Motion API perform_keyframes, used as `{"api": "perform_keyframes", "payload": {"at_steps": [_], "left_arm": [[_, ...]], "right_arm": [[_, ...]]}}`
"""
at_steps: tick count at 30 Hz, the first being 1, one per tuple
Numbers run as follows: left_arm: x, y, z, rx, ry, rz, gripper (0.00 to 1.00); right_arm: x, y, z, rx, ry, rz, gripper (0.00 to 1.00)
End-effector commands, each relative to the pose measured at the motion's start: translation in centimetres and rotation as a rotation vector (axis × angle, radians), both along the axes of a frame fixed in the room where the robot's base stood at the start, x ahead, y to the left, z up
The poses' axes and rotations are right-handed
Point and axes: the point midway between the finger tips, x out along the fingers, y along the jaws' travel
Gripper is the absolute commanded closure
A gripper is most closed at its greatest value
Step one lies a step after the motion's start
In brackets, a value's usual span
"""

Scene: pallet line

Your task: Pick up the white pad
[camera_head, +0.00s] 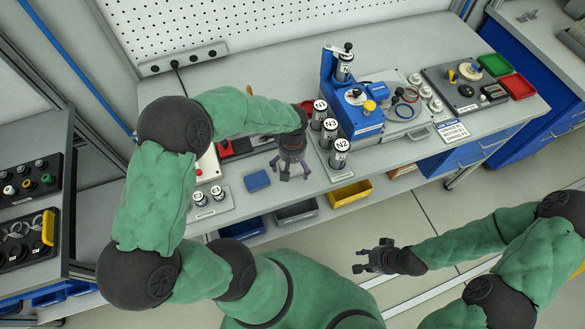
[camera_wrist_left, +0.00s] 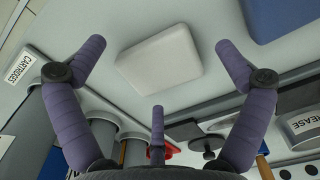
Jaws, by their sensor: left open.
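The white pad (camera_wrist_left: 160,58) lies flat on the grey bench top in the left wrist view, ahead of and between the spread fingers. In the head view I cannot make it out; my left gripper seems to cover it. My left gripper (camera_head: 291,172) is open and empty, pointing down above the bench's front part. Its fingers show in the left wrist view (camera_wrist_left: 160,75), apart from the pad. My right gripper (camera_head: 358,261) is off the bench in front, with its fingers spread and nothing between them.
A blue pad (camera_head: 257,181) lies left of my left gripper. Labelled cylinders N1, N3 and N2 (camera_head: 338,154) stand close on its right, beside a blue press (camera_head: 355,115). Two small cylinders (camera_head: 217,193) stand further left. Bins, one yellow (camera_head: 349,193), sit below the front edge.

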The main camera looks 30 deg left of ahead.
Motion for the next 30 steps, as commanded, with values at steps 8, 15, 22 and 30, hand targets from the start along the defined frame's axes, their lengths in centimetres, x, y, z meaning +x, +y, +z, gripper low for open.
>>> {"api": "perform_keyframes", "payload": {"at_steps": [8,15,22,30], "left_arm": [[0.01,0.03,-0.47,0.001,-0.001,0.000,0.00],[0.00,0.01,-0.47,0.000,0.000,0.000,0.56],[-0.04,-0.01,-0.50,0.000,0.001,-0.001,0.59],[-0.04,-0.02,-0.16,0.000,0.001,-0.001,0.59]], "right_arm": [[0.01,-0.01,-0.08,0.000,0.000,0.000,0.60],[0.01,-0.01,-0.08,0.000,0.000,0.000,0.60],[0.01,0.00,-0.09,0.000,0.000,0.000,0.60],[0.01,0.00,0.03,0.000,0.000,0.000,0.60]]}}
